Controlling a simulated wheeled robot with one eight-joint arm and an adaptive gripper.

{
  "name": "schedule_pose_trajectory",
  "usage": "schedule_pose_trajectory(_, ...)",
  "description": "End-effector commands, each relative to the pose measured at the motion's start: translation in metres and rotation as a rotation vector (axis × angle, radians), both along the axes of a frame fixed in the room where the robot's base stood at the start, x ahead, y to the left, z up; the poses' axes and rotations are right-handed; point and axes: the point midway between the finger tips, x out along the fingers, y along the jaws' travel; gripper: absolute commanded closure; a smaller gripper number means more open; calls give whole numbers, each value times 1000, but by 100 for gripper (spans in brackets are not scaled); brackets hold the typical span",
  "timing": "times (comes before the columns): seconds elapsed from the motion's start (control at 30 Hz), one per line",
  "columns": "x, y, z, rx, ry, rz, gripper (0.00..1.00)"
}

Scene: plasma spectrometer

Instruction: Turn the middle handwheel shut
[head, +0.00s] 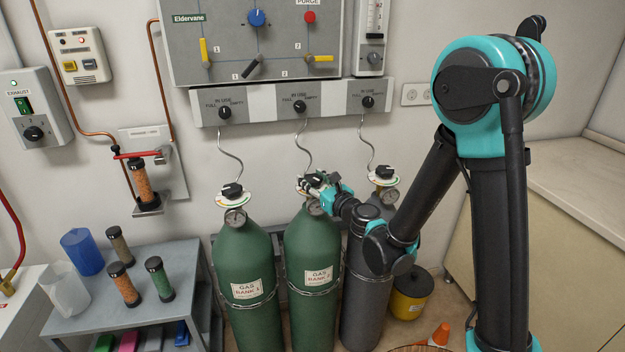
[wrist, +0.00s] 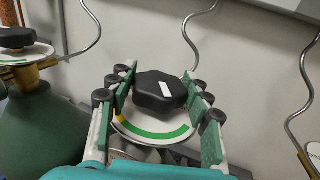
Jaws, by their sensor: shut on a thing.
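The middle handwheel (wrist: 160,92) is a black lobed knob with a white mark, on top of the middle green gas cylinder (head: 313,250) labelled as a gas bank. Under it is a round white dial plate (wrist: 150,128) with a green arc and a little yellow at its left end. My gripper (head: 316,181) is at this valve, and in the wrist view its two green-padded fingers (wrist: 158,88) stand on either side of the knob, shut on it. In the head view my gripper largely hides the knob.
The left green cylinder (head: 246,280) and its handwheel (head: 232,190) stand to the left. The dark right cylinder (head: 366,290) has its own handwheel (head: 385,172). Thin coiled pipes rise to the wall panel (head: 290,103). A grey cart (head: 150,318) holds several small columns and jugs.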

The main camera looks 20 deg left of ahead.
Motion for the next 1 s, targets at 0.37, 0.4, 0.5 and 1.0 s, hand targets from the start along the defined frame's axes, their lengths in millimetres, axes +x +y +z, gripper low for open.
schedule_pose_trajectory(0.37, -3, 4, 0, 0, 0, -351, 80)
schedule_pose_trajectory(0.4, -3, 4, 0, 0, 0, -389, 80)
schedule_pose_trajectory(0.5, -3, 4, 0, 0, 0, -484, 80)
schedule_pose_trajectory(1.0, 0, 3, 0, 0, 0, -964, 80)
